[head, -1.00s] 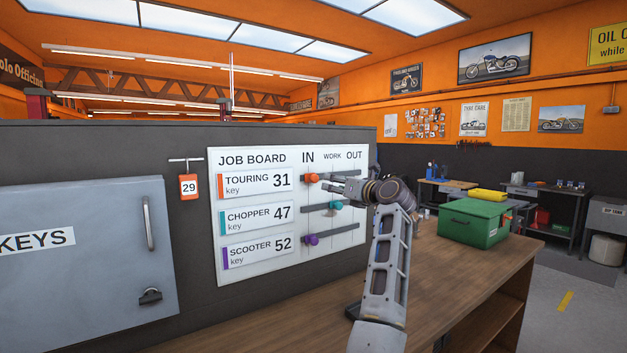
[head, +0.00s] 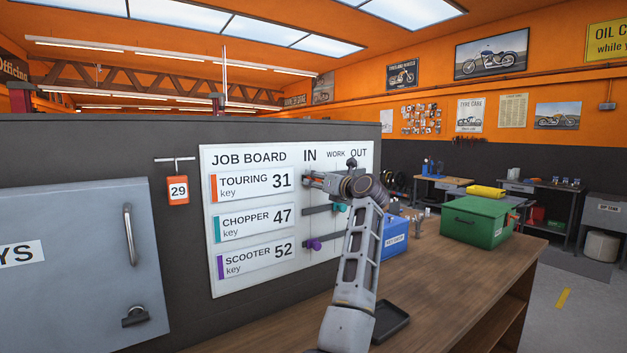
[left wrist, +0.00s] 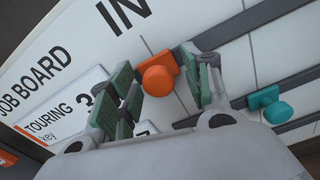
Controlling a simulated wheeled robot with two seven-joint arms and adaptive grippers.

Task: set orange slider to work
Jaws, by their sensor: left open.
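The job board (head: 225,275) has three rows with dark slots under IN, WORK and OUT. The orange slider's round knob (left wrist: 158,76) is in the TOURING row, at the IN end. My left gripper (head: 312,181) is at that row and mostly covers the knob in the head view. In the left wrist view, the open fingers (left wrist: 165,92) stand one on each side of the orange knob; I cannot tell whether either touches it. The teal knob (left wrist: 278,112) is in the CHOPPER row, near WORK. The purple knob (head: 314,244) is in the SCOOTER row, near IN. My right gripper is not in view.
A grey key cabinet (head: 70,270) is on the left, with an orange tag (head: 178,190) hanging beside the board. On the wooden bench (head: 440,270) are a blue box (head: 395,238), a green box (head: 478,222) and a dark tray (head: 390,322).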

